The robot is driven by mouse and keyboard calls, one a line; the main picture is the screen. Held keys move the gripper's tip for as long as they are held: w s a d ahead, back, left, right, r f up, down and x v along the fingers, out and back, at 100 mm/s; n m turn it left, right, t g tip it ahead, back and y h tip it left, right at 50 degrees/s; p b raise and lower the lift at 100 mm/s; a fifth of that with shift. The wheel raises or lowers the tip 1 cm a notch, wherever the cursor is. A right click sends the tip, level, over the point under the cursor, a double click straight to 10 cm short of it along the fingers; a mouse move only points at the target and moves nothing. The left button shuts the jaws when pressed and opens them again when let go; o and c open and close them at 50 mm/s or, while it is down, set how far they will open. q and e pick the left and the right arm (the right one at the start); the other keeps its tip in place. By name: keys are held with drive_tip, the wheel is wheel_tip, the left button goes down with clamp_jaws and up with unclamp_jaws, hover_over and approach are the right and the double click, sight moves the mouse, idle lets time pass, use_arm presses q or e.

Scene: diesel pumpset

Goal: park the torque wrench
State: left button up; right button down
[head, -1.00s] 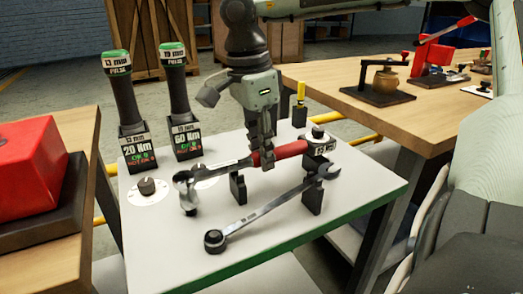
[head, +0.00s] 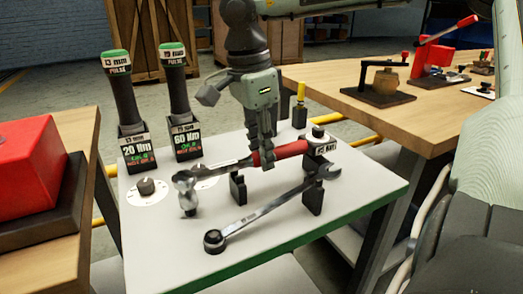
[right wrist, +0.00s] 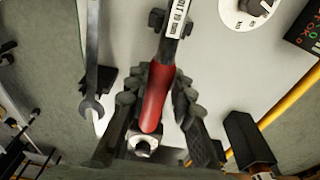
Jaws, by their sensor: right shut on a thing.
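The torque wrench has a red handle (head: 286,150) and a metal shaft. It lies across the white table (head: 150,245), its head end (head: 185,182) at the left, over a small upright stub. My right gripper (head: 264,160) comes down from above and is shut on the red handle. In the right wrist view, the fingers (right wrist: 163,90) stand on both sides of the red handle (right wrist: 157,92). I cannot tell whether the wrench touches its supports. My left gripper is not in view.
A long spanner (head: 265,208) lies in front, near a black rest (head: 312,199). Another black rest (head: 238,188) stands under the wrench. Two green-topped tools (head: 123,95) (head: 179,92) stand in holders behind. A dial (head: 147,187) sits at the left. The front left tabletop is clear.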

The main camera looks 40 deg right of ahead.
drive_tip(key=shift+f+b, duration=0.9)
drive_tip(key=shift+f, duration=0.1)
drive_tip(key=c, duration=1.2)
unclamp_jaws()
drive_tip(key=r, duration=0.4)
drive_tip(key=a+r, duration=0.1)
drive_tip(key=r, duration=0.7)
drive_tip(key=shift+w+a, duration=0.2)
drive_tip(key=shift+w, duration=0.1)
